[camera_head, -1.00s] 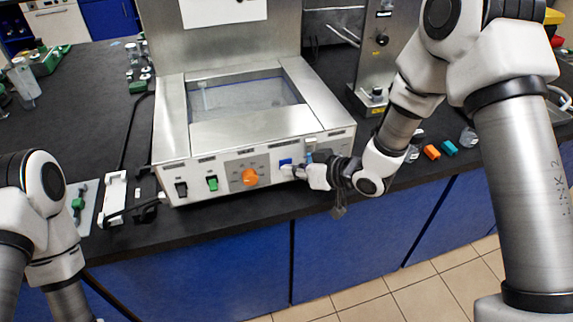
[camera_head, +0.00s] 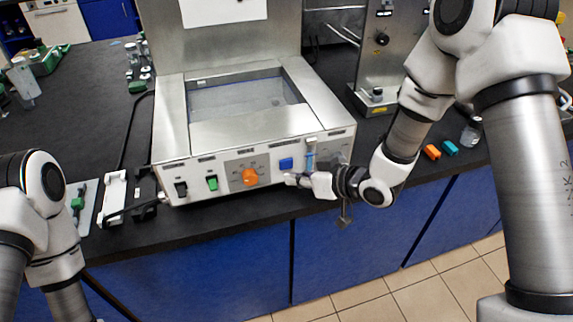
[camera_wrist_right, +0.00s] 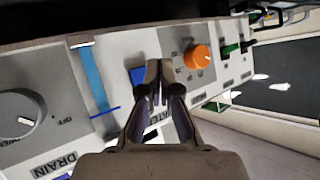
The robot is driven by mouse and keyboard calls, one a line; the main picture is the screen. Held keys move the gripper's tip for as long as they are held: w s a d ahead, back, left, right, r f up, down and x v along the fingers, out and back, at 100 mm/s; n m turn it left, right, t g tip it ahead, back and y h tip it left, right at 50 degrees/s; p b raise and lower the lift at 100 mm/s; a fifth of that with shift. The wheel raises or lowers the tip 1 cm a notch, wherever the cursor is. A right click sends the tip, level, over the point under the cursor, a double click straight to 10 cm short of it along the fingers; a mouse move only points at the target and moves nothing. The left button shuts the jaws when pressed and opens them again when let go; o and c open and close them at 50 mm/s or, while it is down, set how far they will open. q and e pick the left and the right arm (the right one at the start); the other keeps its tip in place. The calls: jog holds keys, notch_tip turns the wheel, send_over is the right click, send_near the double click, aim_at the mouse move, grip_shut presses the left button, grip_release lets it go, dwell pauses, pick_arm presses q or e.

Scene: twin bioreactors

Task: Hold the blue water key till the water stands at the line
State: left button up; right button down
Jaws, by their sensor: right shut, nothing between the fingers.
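The blue water key (camera_head: 286,163) is on the front panel of the steel bath, between the orange knob and the level gauge. It also shows in the right wrist view (camera_wrist_right: 137,76), partly covered by my fingers. My right gripper (camera_head: 290,180) is shut and empty, just below the key and apparently clear of it. The gauge (camera_head: 311,156) is a narrow upright strip right of the key. In the upside-down wrist view, its blue column (camera_wrist_right: 93,78) reaches about the blue line (camera_wrist_right: 105,112); any small gap is hard to tell. My left gripper is out of view.
The orange knob (camera_head: 250,177) and green switch (camera_head: 212,183) lie left of the key. A grey drain knob (camera_wrist_right: 22,118) is beside the gauge. Orange (camera_head: 432,152) and teal (camera_head: 450,148) blocks lie on the bench at right.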

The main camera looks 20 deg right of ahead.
jog(key=s, duration=0.4)
dwell(0.8)
jog(key=s+d+f+m+g+h, duration=0.1)
jog(key=s+f+g, duration=0.1)
jog(key=s+f, duration=0.5)
jog(key=s+f+m+g+h, duration=0.15)
jog(key=s+f, duration=0.25)
jog(key=f, duration=0.6)
jog(key=s+d+f+m+g+h, duration=0.1)
jog(key=s+d+f+g+h, duration=0.1)
jog(key=s, duration=0.5)
jog(key=s+d+f+m+g+h, duration=0.2)
jog(key=s+d+f+g+h, duration=0.1)
jog(key=s+d+f, duration=0.3)
jog(key=shift+s+d+f+g, duration=0.15)
jog(key=shift+s+f+g, duration=0.3)
jog(key=shift+s, duration=0.05)
jog(key=shift+h, duration=0.25)
